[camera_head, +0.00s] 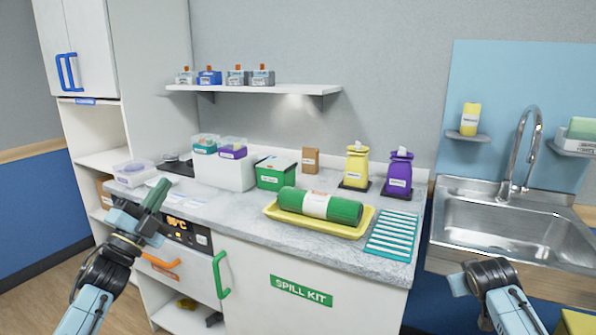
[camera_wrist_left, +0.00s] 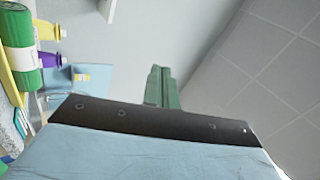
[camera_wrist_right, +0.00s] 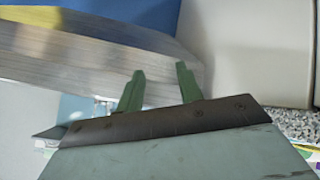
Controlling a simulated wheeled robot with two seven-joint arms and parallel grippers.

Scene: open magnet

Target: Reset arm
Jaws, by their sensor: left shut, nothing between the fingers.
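My left gripper (camera_head: 158,190) is raised at the left, in front of the counter, with its green fingers pointing up. In the left wrist view its fingers (camera_wrist_left: 160,86) are together with nothing between them. My right arm comes in at the lower right of the head view, in front of the sink cabinet; its fingers do not show clearly there. In the right wrist view the right gripper (camera_wrist_right: 160,88) has its two green fingers apart and nothing between them.
The counter (camera_head: 235,222) holds a green roll (camera_head: 320,205) on a yellow tray (camera_head: 352,232), a teal rack (camera_head: 391,236), a green box (camera_head: 276,173) and yellow and purple bottles. A sink (camera_head: 510,220) is at right. Cabinet doors with orange and green handles (camera_head: 220,274) stand below.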

